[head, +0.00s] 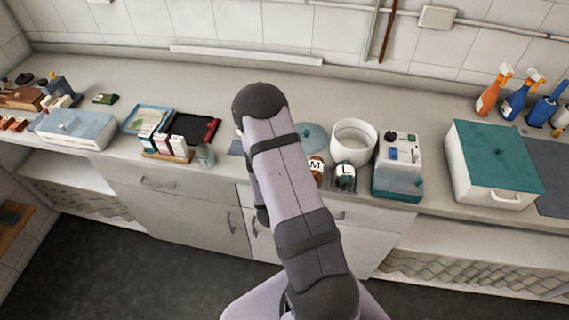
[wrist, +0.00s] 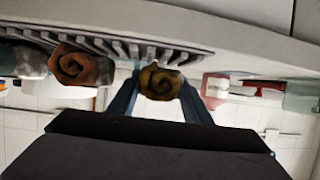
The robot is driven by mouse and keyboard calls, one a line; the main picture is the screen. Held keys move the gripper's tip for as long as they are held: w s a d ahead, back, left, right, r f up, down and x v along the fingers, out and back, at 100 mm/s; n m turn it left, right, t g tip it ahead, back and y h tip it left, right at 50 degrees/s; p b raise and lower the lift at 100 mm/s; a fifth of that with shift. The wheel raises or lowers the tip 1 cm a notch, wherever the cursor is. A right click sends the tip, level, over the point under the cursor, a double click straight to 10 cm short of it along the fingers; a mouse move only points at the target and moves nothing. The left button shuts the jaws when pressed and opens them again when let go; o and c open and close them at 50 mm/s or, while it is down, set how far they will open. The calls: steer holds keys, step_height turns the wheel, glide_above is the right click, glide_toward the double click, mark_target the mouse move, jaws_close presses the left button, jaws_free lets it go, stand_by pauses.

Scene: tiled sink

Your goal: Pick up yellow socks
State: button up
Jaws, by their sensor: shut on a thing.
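The rolled yellow socks (wrist: 161,84) sit between the two fingers of my gripper (wrist: 158,78) in the wrist view, and the fingers are shut on them. The roll is dark yellow with its spiral end facing the camera. It appears right by the slatted rack (wrist: 110,42); I cannot tell whether it still touches the rack. In the head view my arm hides the gripper and the yellow socks.
A rolled orange-brown pair (wrist: 80,66) and a grey roll (wrist: 30,62) lie left of my gripper in the wrist view. In the head view, a white round container (head: 353,142), a white and teal box (head: 398,168) and a tray (head: 193,128) stand close by.

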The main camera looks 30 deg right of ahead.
steer(key=shift+r+b, duration=0.75)
steer(key=shift+r, duration=3.95)
